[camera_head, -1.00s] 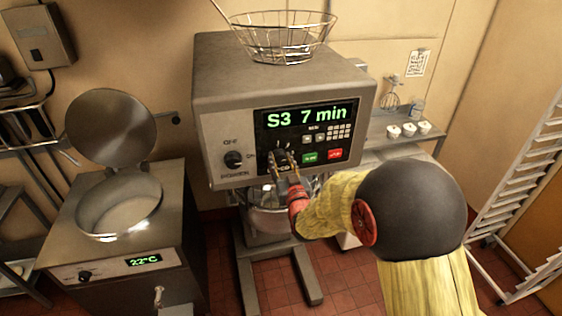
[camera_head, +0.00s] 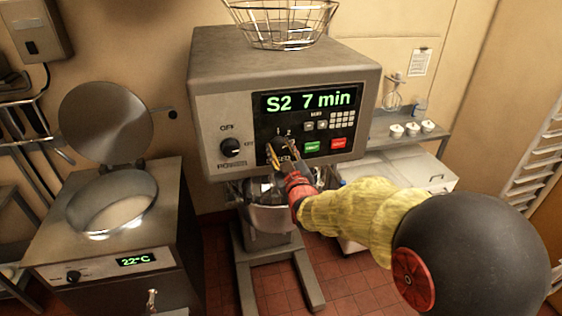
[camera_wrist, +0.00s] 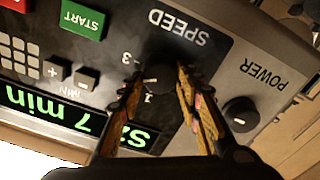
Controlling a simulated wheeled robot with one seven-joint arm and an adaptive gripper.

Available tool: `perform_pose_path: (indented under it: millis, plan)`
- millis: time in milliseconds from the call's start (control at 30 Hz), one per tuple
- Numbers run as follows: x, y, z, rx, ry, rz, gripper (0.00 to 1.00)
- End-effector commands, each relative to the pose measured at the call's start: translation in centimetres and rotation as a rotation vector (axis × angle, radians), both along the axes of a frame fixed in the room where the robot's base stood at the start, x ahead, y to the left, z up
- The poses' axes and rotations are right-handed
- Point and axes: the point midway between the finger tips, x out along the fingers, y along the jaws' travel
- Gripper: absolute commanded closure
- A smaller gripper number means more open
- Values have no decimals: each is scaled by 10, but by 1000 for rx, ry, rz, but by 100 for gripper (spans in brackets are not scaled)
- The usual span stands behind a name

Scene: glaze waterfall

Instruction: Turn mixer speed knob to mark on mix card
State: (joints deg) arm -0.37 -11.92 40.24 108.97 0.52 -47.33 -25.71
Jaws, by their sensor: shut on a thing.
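The mixer (camera_head: 215,75) has a black front panel whose lit display (camera_head: 307,99) reads "S2 7 min". My gripper (camera_head: 282,152) is at the panel's lower left, below the display, and hides most of the speed knob in the head view. In the wrist view, upside down, the dark round speed knob (camera_wrist: 157,78) sits beneath the word SPEED. The two fingers of my gripper (camera_wrist: 158,88) are on either side of it, shut on it. Marks 1 and 3 show around it. A paper sheet (camera_head: 420,62) hangs on the back wall; its print is too small to read.
The black power knob (camera_head: 231,147) sits left of my gripper. The green start button (camera_head: 312,147) and red button (camera_head: 339,143) lie right of it. A wire basket (camera_head: 285,22) stands on top of the mixer, and a steel bowl (camera_head: 270,217) hangs below.

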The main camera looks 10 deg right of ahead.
Motion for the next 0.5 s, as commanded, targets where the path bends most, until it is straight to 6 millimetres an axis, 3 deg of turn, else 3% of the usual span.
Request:
perform_pose_path:
  millis: [500]
  plan:
    - [0,1,-2,-301,-1,0,91]
